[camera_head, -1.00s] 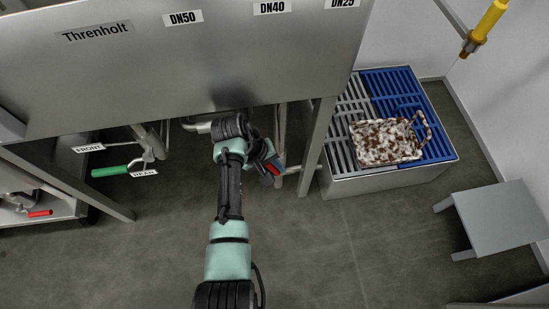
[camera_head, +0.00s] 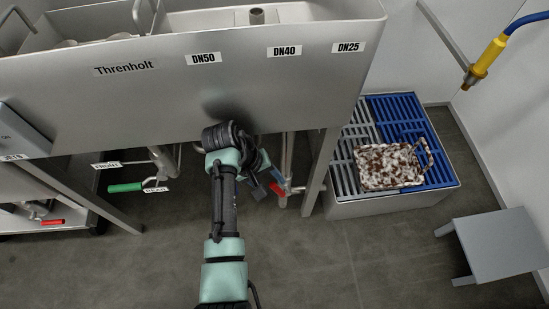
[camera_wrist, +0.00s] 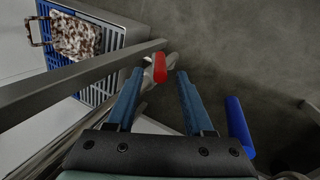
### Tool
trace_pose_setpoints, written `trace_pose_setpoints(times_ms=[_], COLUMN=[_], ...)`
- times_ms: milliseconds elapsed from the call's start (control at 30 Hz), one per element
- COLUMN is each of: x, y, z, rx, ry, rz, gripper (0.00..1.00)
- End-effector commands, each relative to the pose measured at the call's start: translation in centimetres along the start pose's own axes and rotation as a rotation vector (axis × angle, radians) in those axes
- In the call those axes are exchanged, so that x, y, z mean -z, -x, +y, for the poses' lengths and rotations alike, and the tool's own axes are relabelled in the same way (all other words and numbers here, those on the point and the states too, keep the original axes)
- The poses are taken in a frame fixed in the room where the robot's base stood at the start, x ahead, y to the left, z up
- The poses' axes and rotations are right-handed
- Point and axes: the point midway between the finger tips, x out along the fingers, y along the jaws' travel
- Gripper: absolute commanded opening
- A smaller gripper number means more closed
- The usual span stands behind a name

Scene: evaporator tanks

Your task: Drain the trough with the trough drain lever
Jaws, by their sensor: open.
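The steel trough (camera_head: 150,80), marked Threnholt, spans the upper left of the head view. Under it at left is a lever with a green handle (camera_head: 125,187), by tags that seem to read FRONT and DRAIN. A red lever handle (camera_head: 277,190) sits below the trough's right part, beside my gripper (camera_head: 262,182). In the wrist view my gripper (camera_wrist: 160,74) is open and empty. The red handle (camera_wrist: 160,67) shows between and beyond its fingertips; contact cannot be told. A blue handle (camera_wrist: 240,127) lies right of the fingers. Which one is the trough drain lever is not readable.
Trough legs (camera_head: 319,172) and pipes (camera_head: 286,155) stand close to my gripper. A floor box with grey and blue grating (camera_head: 345,184) holds a speckled basket (camera_head: 390,166). A grey stool (camera_head: 505,243) is at right. Another red handle (camera_head: 53,222) is at far left. Middle floor is clear.

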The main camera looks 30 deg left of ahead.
Motion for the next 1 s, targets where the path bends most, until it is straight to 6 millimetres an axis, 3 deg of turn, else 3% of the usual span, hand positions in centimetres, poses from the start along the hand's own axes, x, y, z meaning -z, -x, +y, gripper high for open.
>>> trace_pose_setpoints(times_ms=[267,433,533,567,800,1000], x=[0.0,-0.5,-1.6,-2.0,-5.8,-7.6], y=[0.2,-0.6,-2.2,-2.9,-7.7,-8.2], z=[-0.1,-0.1,-0.3,-0.4,-1.6,-0.5], rx=[0.001,0.033,0.118,0.157,0.607,0.992], ry=[0.0,-0.013,-0.048,-0.064,-0.278,-0.524], rz=[-0.001,-0.008,-0.021,-0.025,0.028,0.241], gripper=[0.52,0.23,0.05,0.0,0.0,0.0])
